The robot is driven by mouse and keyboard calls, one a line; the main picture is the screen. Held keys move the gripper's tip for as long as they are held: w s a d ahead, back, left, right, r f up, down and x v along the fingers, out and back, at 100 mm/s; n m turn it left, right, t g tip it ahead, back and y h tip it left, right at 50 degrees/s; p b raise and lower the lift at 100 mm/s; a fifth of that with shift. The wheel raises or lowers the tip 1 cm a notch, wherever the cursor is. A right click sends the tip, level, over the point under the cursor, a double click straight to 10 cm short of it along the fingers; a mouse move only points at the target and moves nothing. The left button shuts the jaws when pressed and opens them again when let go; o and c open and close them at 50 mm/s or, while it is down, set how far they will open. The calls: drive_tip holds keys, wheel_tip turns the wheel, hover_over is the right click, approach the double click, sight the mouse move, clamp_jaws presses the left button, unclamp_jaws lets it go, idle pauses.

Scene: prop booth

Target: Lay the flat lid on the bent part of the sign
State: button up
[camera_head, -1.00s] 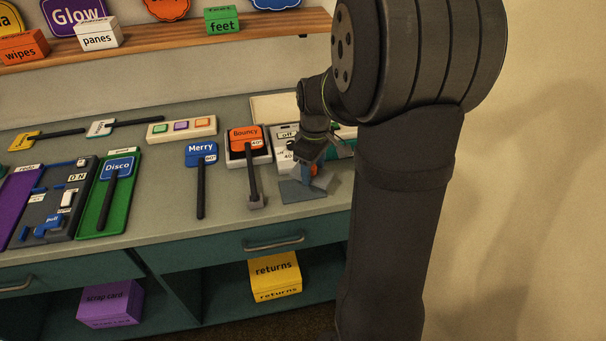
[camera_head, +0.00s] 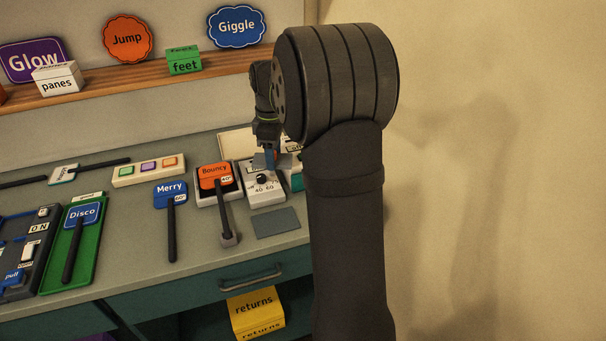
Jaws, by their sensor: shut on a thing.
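My gripper (camera_head: 268,150) is shut on a small blue and grey piece (camera_head: 270,160), which looks like the flat lid; its full shape is hard to see. It is held above the back of the white dial box (camera_head: 265,193). The orange Bouncy sign (camera_head: 214,172) lies on a dark pad in a white tray, left of the gripper. Its dark stick (camera_head: 225,212) runs forward to a small grey block (camera_head: 229,240). I cannot tell which part of the sign is bent.
A bare grey mat (camera_head: 277,223) lies in front of the dial box. The Merry sign (camera_head: 170,190) lies to the left, then the Disco sign (camera_head: 83,214) on a green tray. A three-button white strip (camera_head: 148,170) lies behind. My arm hides the bench's right end.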

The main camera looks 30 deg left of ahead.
drive_tip(key=a+n, duration=0.2)
drive_tip(key=a, duration=1)
drive_tip(key=n, duration=0.2)
hover_over(216, 170)
drive_tip(key=shift+f, duration=2.25)
drive_tip(key=shift+f, duration=0.4)
drive_tip(key=shift+f, duration=0.75)
drive_tip(key=shift+f, duration=0.95)
drive_tip(key=o, duration=1.8)
